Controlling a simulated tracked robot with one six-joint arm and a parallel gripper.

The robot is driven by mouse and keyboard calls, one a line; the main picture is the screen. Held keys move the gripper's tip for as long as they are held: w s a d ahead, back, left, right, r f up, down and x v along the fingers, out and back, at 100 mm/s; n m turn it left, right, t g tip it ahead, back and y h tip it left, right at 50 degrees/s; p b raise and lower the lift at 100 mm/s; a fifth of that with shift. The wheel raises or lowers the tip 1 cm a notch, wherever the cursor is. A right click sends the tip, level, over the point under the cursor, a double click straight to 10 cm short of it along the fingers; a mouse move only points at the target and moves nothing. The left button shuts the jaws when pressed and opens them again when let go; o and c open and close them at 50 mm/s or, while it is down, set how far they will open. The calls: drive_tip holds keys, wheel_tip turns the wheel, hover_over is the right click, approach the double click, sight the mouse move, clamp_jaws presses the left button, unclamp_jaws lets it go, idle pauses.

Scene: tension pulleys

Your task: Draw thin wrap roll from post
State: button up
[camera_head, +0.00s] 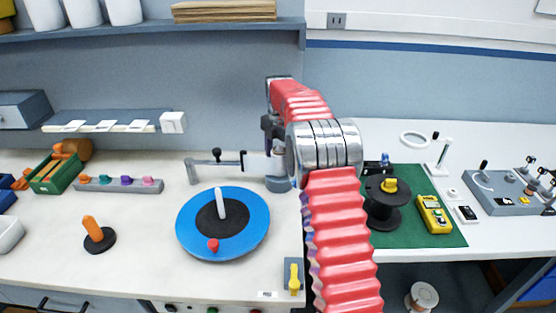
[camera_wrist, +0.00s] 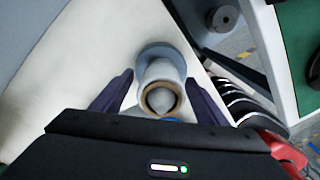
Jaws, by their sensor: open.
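In the wrist view a pale thin wrap roll (camera_wrist: 161,71) with a brown core ring sits on a post (camera_wrist: 160,101), whose rounded tip shows inside the core. A round grey base (camera_wrist: 150,50) shows beyond it. My gripper (camera_wrist: 159,80) is open, with one dark finger on each side of the roll and gaps between. In the head view my red-sleeved arm hides most of this spot. A grey round base (camera_head: 279,184) shows beside the arm, and a white piece (camera_head: 257,163) lies just left of it. I cannot tell whether that piece is the roll.
A blue turntable (camera_head: 187,230) with a white peg and red knob is at front left of the arm. A thin bar (camera_head: 215,164) with a black knob stands behind it. A green mat (camera_head: 440,185) with a black spool (camera_head: 384,217) lies right of the arm.

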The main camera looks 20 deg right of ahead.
drive_tip(key=c, duration=1.2)
